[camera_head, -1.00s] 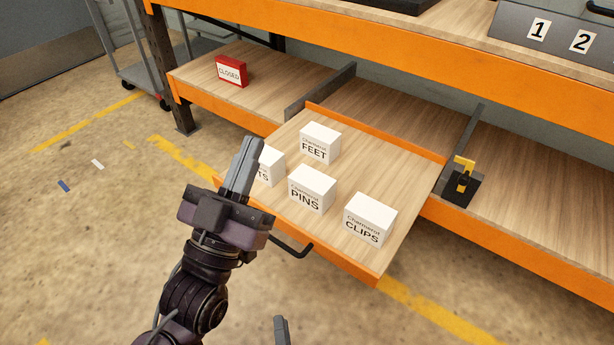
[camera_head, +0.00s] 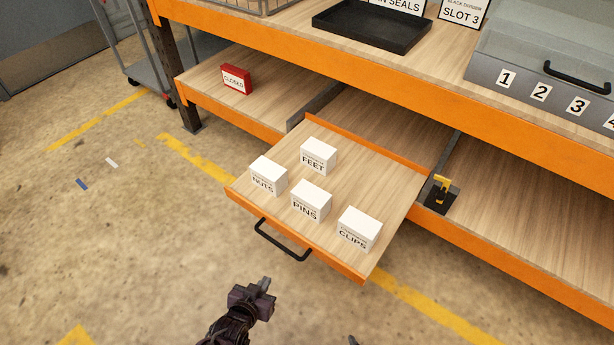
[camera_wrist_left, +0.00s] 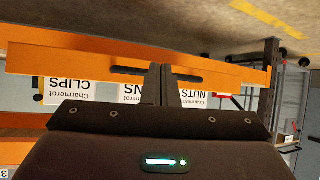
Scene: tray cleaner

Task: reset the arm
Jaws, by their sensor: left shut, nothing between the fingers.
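My left arm comes up from the bottom edge in the head view. Its gripper (camera_head: 264,284) is shut and empty, in front of and below the pulled-out drawer (camera_head: 345,262), apart from its black handle (camera_head: 283,241). In the left wrist view the two fingers (camera_wrist_left: 160,85) are together with nothing between them; the drawer front (camera_wrist_left: 60,62) shows upside down beyond them. A small grey tip, seemingly of my right gripper (camera_head: 353,340), shows at the bottom edge; the rest of it is out of frame.
The drawer holds white boxes NUTS (camera_head: 268,175), FEET (camera_head: 318,156), PINS (camera_head: 311,201) and CLIPS (camera_head: 359,230). A red CLOSED block (camera_head: 236,79) sits on the lower shelf. A black tray (camera_head: 372,27) and grey numbered case (camera_head: 550,75) stand above.

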